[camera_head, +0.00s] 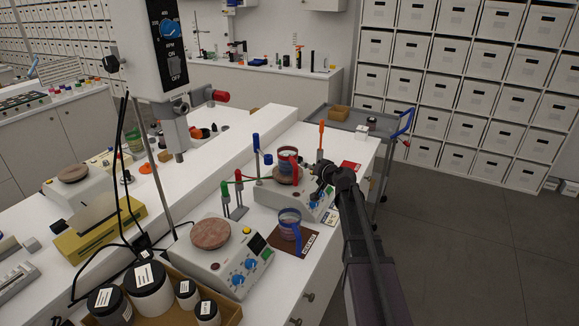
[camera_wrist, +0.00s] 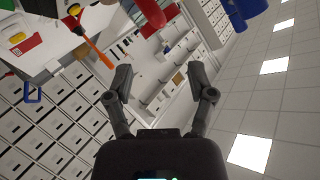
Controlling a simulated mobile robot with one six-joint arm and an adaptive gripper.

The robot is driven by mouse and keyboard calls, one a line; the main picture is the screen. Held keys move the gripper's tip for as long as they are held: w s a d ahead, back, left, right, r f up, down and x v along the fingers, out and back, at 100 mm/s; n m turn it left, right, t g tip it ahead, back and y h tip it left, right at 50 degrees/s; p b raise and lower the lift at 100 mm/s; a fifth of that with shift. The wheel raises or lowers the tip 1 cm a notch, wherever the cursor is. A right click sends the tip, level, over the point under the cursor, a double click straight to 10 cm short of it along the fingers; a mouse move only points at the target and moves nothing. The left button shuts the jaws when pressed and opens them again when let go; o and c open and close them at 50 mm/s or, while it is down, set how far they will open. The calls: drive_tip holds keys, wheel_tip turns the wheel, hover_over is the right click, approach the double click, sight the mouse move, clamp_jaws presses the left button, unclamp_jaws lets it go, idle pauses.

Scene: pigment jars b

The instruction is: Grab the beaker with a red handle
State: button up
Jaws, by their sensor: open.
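The beaker with a red handle (camera_head: 287,161) stands on the round top of the rear stirrer, its handle on the right side. A second beaker with a blue handle (camera_head: 289,217) stands on a dark mat nearer the front. My gripper (camera_head: 320,182) is just right of the red-handled beaker, by the rear stirrer, apart from the beaker as far as I can tell. In the wrist view my gripper (camera_wrist: 161,88) has its fingers spread with nothing between them. A red shape (camera_wrist: 152,12) at the top edge of that view may be the red handle; the beaker itself is not clear there.
An orange-handled screwdriver (camera_head: 321,138) stands upright behind my gripper. Red, green and blue-topped tools stand left of the rear stirrer. A front stirrer (camera_head: 230,262) and a tray of black-lidded jars (camera_head: 150,290) fill the front left. Open floor lies right.

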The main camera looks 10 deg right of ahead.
drive_tip(key=b, duration=0.3)
approach(293, 158)
drive_tip(key=w+a+f, duration=0.2)
drive_tip(key=w+f, duration=0.1)
drive_tip(key=w, duration=0.1)
drive_tip(key=shift+s+a+r, duration=0.1)
drive_tip(key=shift+r, duration=0.05)
drive_tip(key=x, duration=0.4)
drive_tip(key=shift+d+b, duration=0.25)
drive_tip(key=shift+b, duration=0.1)
drive_tip(key=shift+w+a, duration=0.3)
drive_tip(key=shift+w, duration=0.3)
clamp_jaws()
